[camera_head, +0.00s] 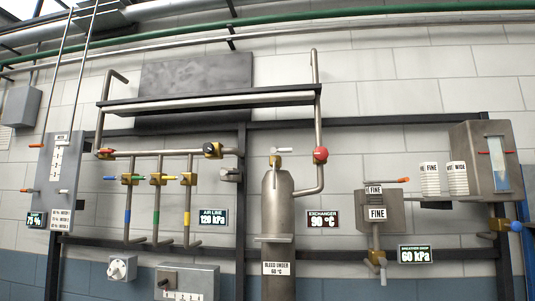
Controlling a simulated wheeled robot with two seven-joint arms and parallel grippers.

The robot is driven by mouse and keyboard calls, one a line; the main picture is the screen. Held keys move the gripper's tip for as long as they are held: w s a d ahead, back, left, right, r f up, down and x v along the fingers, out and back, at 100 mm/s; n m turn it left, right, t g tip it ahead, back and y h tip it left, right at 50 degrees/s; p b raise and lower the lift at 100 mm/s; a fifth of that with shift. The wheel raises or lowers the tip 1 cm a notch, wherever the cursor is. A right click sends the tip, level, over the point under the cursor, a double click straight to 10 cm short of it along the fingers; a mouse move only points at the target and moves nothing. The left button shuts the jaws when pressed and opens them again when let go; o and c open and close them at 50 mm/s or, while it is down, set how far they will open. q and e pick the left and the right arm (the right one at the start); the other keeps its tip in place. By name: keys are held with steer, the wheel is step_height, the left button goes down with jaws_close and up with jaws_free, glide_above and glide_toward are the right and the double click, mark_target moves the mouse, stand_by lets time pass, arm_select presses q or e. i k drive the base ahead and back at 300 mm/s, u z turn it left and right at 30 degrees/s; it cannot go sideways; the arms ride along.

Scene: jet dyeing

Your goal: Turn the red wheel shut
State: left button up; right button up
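The red wheel (320,155) is a small round red handwheel on the vertical steel pipe (319,110) right of the middle. The pipe comes down from above and bends in towards the grey steel cylinder (277,215) below. I cannot tell from here how far the wheel is turned. Neither of my grippers is in view, and nothing touches the wheel.
An exchanger display (323,220) reading about 90 °C hangs below the wheel. A "bleed under 60 °C" label (276,268) is on the cylinder. Blue, green and yellow banded pipes (157,215) stand left. A grey box (376,212) marked "FINE" is right. Space before the wheel looks clear.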

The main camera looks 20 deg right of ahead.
mark_target(321, 154)
steer(key=u, duration=0.15)
steer(key=i, duration=0.9)
steer(key=z, duration=0.15)
